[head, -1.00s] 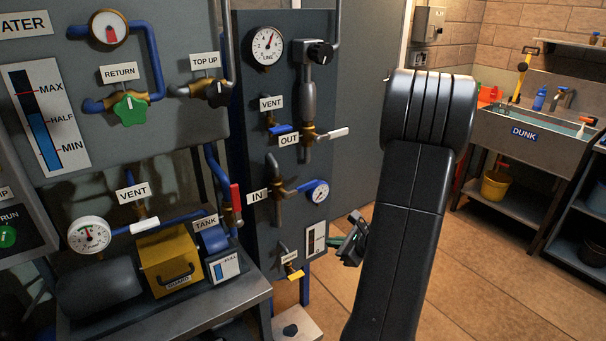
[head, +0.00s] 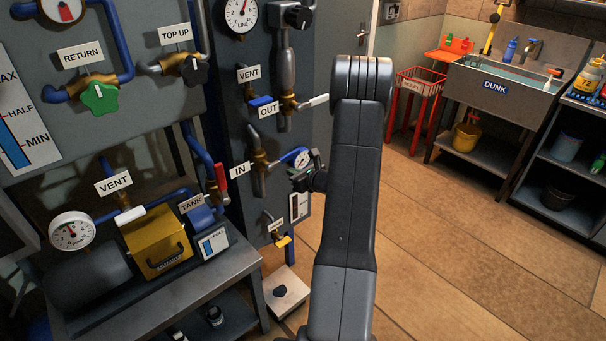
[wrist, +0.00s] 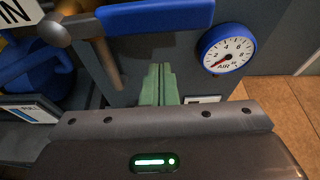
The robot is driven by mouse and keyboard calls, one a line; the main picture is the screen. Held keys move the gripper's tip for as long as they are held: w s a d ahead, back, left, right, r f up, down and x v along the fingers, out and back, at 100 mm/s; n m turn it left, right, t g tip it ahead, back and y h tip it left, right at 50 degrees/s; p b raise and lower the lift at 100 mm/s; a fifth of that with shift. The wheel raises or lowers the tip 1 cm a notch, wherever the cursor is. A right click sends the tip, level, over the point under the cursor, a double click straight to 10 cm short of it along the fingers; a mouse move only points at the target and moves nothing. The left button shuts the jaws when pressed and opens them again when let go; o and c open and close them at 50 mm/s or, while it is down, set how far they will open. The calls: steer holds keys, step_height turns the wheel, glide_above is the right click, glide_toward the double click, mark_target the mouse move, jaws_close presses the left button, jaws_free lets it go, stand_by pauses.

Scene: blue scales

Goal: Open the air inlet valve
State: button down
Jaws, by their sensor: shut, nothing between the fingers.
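The air inlet valve is the brass valve (head: 259,162) beside the IN label (head: 240,169) on the grey panel. Its blue lever (wrist: 150,15) runs sideways across the top of the wrist view, from a metal hub (wrist: 72,28) at the left. In the head view, the lever is small and points right toward the gauge. The blue-rimmed AIR gauge (wrist: 228,46) has its red needle low on the scale. My gripper (wrist: 162,68) is shut and empty, its green fingertips just below the lever in the wrist view. I cannot tell whether they touch it.
A yellow-handled valve (head: 282,241) sits below. A bench (head: 185,288) with a yellow guard (head: 155,243) stands left. Open floor (head: 450,235) lies to the right.

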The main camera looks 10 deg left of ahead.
mark_target(284, 159)
steer(key=shift+s+r+p, duration=0.15)
steer(key=shift+r+p, duration=0.3)
steer(key=shift+r, duration=1.4)
steer(key=shift+b, duration=0.7)
